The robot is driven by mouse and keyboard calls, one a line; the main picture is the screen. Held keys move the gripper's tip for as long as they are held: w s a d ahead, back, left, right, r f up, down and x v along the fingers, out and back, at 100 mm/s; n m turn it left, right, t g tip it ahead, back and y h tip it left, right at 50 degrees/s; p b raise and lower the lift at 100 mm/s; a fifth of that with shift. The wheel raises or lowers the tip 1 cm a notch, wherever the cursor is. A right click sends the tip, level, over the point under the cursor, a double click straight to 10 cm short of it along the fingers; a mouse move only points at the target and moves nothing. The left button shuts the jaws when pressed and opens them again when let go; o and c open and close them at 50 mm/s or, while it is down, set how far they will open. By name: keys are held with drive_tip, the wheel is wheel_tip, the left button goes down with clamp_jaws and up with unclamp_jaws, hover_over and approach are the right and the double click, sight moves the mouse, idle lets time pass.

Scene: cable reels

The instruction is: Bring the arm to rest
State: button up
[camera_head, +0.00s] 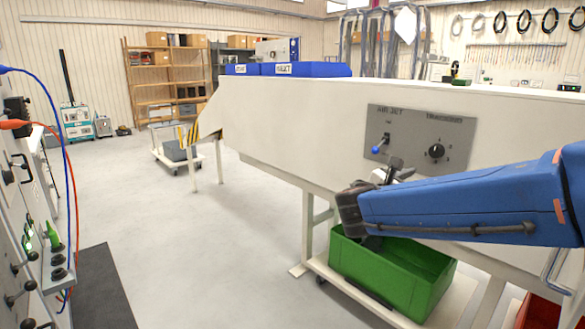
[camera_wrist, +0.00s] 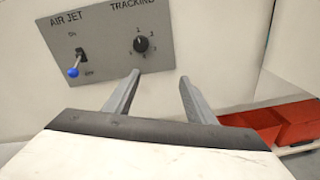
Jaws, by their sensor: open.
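My blue arm (camera_head: 460,200) reaches in from the right in the head view, in front of the long white machine (camera_head: 280,110). My gripper (camera_wrist: 160,76) is open and empty in the wrist view, its two grey fingers apart and pointing at the machine's front. In the head view my gripper (camera_head: 400,172) is partly hidden by my own wrist and is just below the grey control panel (camera_head: 405,118). The panel has an AIR JET lever with a blue ball (camera_wrist: 73,72), which points down toward OFF, and a black TRACKING knob (camera_wrist: 141,44).
A green crate (camera_head: 385,275) stands on a low cart below my wrist. Red bins (camera_wrist: 285,125) are at the right in the wrist view. Blue boxes (camera_head: 310,69) sit on top of the machine.

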drive_tip(key=s+d+f+m+g+y, duration=0.2)
drive_tip(key=s+f+m+g+y, duration=0.1)
drive_tip(key=s+f+m, duration=0.5)
drive_tip(key=s+d+f+m+g+y, duration=0.25)
drive_tip(key=s+f, duration=0.35)
drive_tip(key=s, duration=0.4)
drive_tip(key=s+a+f+m+y, duration=0.2)
drive_tip(key=s+a+m+y, duration=0.2)
drive_tip(key=a+m, duration=0.1)
drive_tip(key=s+a+f+m+y, duration=0.3)
drive_tip(key=s+a+m+y, duration=0.1)
drive_tip(key=a+m, duration=0.2)
drive_tip(key=shift+s+a+f, duration=0.15)
drive_tip(key=shift+a+f, duration=0.1)
drive_tip(key=shift+a, duration=0.35)
drive_tip(key=shift+y, duration=0.25)
